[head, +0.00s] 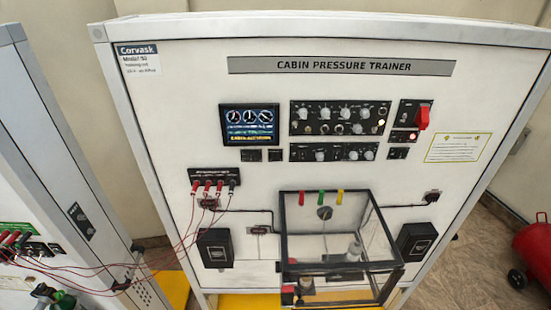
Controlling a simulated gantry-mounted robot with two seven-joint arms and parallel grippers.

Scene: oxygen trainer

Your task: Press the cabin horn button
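The white cabin pressure trainer panel (180,110) fills the middle of the head view. Several small controls sit on it, but their labels are too small to read, so I cannot tell which is the cabin horn button. At the upper right is a small black panel (404,106) with a raised red switch guard (423,117) and a red light (412,136). Below it is a small dark control (397,153). Two more small dark controls (251,155) sit under the lit display (249,124). Neither of my grippers is in view.
Knob panels (340,118) fill the upper middle. A clear box with a dark frame (343,232) juts from the lower panel. Red cables (130,266) run from jacks (214,180) to a left-hand panel (50,190). A red tank (535,255) stands on the floor at right.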

